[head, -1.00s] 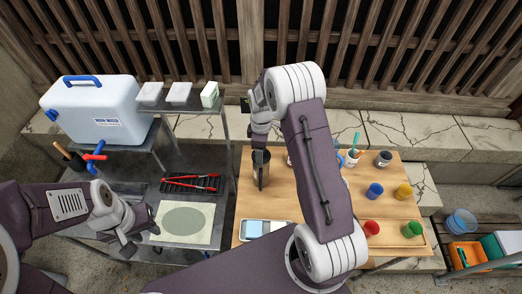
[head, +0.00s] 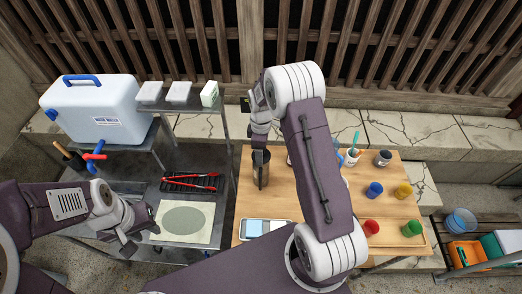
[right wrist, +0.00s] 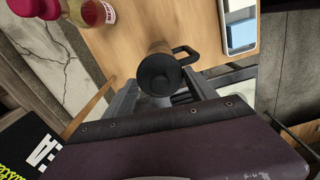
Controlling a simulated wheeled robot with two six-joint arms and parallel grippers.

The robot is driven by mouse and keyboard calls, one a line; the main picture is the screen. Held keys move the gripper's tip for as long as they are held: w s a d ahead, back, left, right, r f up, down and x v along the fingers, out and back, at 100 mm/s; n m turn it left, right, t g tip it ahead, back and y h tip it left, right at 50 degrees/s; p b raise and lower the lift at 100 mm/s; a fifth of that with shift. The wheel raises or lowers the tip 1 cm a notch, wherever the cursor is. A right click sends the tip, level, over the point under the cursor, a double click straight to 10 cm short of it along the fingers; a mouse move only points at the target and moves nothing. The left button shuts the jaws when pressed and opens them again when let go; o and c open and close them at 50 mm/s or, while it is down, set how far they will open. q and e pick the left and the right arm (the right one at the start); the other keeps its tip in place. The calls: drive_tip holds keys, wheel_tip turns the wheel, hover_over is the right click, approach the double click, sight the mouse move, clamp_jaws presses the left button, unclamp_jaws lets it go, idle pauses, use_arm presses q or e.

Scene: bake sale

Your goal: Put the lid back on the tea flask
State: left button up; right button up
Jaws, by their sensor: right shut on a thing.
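The tea flask (head: 261,172) is a dark metallic cylinder with a side handle, upright near the left edge of the wooden table. In the right wrist view the flask's handle (right wrist: 187,54) sticks out to the upper right. My right gripper (head: 260,141) is directly above the flask, pointing down. It is shut on a dark round piece, seemingly the lid (right wrist: 160,76), which lines up with the flask's mouth. Whether the lid touches the rim is hidden. My left gripper (head: 139,236) is open and empty, low over the front of the metal cart.
The wooden table (head: 280,205) holds several coloured cups, a white-blue tray (head: 262,228) and a cup with utensils (head: 352,157). The metal cart at left bears a cooler (head: 95,108), a black tray with red tongs (head: 190,182) and a mat (head: 208,223). My right arm hides the table's middle.

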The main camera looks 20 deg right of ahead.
idle(0.3)
drive_tip(key=o, duration=1.4)
drive_tip(key=shift+o, duration=0.3)
drive_tip(key=shift+o, duration=0.7)
drive_tip(key=shift+r, duration=0.1)
drive_tip(key=shift+r+p, duration=2.95)
drive_tip(key=shift+r, duration=0.55)
drive_tip(key=shift+f, duration=0.1)
